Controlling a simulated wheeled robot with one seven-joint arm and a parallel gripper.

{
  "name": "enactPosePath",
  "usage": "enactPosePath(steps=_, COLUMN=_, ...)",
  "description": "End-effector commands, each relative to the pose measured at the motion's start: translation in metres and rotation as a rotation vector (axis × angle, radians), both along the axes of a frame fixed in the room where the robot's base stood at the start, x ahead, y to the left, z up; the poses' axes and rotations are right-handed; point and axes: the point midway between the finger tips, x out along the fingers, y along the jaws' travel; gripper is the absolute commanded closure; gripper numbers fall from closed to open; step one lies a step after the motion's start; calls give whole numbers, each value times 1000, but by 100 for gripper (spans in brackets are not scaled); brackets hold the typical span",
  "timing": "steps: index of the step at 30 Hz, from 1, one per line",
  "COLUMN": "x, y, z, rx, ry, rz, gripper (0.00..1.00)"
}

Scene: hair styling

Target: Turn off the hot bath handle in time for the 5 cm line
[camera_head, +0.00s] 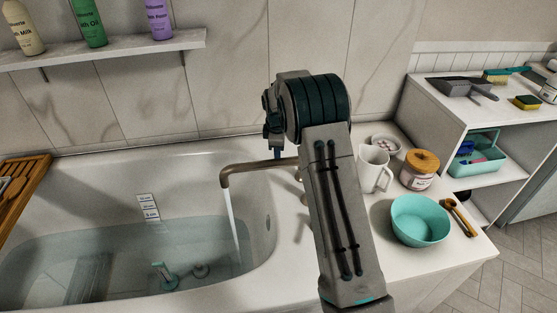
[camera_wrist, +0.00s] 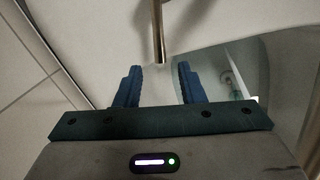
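The bronze bath spout (camera_head: 245,172) pours a thin stream of water (camera_head: 232,225) into the white bathtub (camera_head: 180,165). The bath holds clear shallow water (camera_head: 110,265). A small white level scale (camera_head: 148,207) with several marked lines is on the far bath wall; its lowest label, apparently 5 cm, is close above the water surface. My arm covers the area right of the spout, so I cannot make out the hot handle. My gripper (camera_wrist: 158,85) is open, with two blue fingers apart and nothing between them; the spout (camera_wrist: 158,30) shows beyond them in the wrist view.
On the ledge right of my arm stand a white mug (camera_head: 373,168), a lidded jar (camera_head: 420,170), a turquoise bowl (camera_head: 420,220) and a wooden brush (camera_head: 459,217). A bottle shelf (camera_head: 120,47) is above the bath. A wooden tray (camera_head: 22,185) lies across the left.

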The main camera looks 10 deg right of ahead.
Motion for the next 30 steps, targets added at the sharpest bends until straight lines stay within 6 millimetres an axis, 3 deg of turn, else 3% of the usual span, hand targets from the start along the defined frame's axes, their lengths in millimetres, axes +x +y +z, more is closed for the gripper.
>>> enactPosePath(steps=3, x=4, y=-2, z=-25, rx=-2, ry=1, rz=0, gripper=64)
enactPosePath(steps=9, x=9, y=-3, z=-48, rx=0, ry=0, rz=-2, gripper=64)
enactPosePath(steps=21, x=11, y=-3, z=-55, rx=0, ry=-1, rz=-1, gripper=64)
enactPosePath(steps=25, x=11, y=-3, z=-55, rx=0, ry=-1, rz=-1, gripper=98)
enactPosePath(steps=30, x=11, y=-3, z=-55, rx=0, ry=-1, rz=-2, gripper=100)
